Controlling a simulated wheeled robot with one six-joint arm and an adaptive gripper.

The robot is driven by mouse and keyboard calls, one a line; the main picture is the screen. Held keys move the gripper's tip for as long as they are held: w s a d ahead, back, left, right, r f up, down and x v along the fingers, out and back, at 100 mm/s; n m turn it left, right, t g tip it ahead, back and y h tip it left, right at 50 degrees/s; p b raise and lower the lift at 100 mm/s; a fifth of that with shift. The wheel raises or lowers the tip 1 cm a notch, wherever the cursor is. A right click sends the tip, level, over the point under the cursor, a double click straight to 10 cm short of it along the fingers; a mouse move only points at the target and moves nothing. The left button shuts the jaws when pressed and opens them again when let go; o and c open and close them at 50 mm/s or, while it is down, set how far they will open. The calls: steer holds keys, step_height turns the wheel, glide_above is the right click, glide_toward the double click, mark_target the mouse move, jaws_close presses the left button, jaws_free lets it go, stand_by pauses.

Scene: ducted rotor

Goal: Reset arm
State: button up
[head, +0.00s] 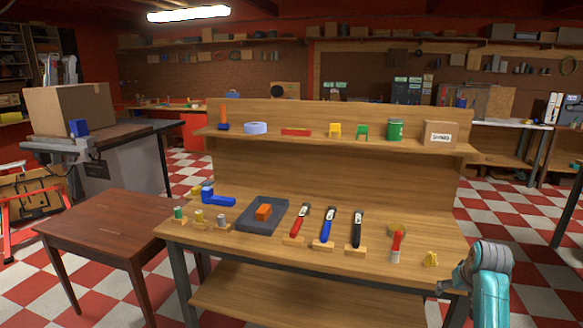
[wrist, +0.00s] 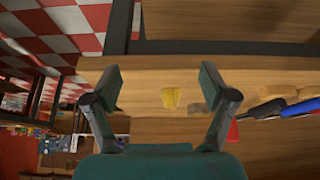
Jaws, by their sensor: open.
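My arm, teal with a grey joint, rises at the lower right of the head view, beside the workbench's right front end. In the wrist view my gripper (wrist: 161,76) has its two dark fingers spread wide with nothing between the pads. In the head view only a small dark part of it shows, left of the arm. A small yellow piece (head: 431,259) lies on the bench near the arm; it also shows in the wrist view (wrist: 170,97), beyond the fingers and apart from them.
The wooden workbench (head: 330,270) carries a red-topped piece (head: 396,245), several handled tools on wooden rests, a dark tray (head: 250,226) with an orange block, and a blue angled part (head: 218,199). A shelf (head: 290,135) stands behind. A brown table (head: 110,225) stands left; checkered floor is open at right.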

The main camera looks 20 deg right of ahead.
steer(key=s+a+f+n+t, duration=0.15)
steer(key=s+a+f, duration=0.25)
steer(key=a+f, duration=0.6)
steer(key=s+a+f+t, duration=0.2)
steer(key=s+a+f, duration=0.2)
steer(key=a+f, duration=0.65)
steer(key=s+a+f+t, duration=0.1)
steer(key=s+a+f, duration=0.1)
steer(key=s+a, duration=0.7)
steer(key=s+a+r+n+t, duration=0.1)
steer(key=s+a+r, duration=0.1)
steer(key=s+a, duration=0.45)
steer(key=s+a+r+n+t, duration=0.1)
steer(key=s+a+r+t, duration=0.15)
steer(key=s, duration=0.65)
steer(key=s+a+r+n+t+y, duration=0.1)
steer(key=s+a+r, duration=0.1)
steer(key=s+r, duration=0.5)
steer(key=s+a+r+n+t+y, duration=0.1)
steer(key=s+a+r, duration=0.2)
steer(key=s+r, duration=0.4)
steer(key=shift+r+y, duration=0.3)
steer(key=shift+r, duration=0.3)
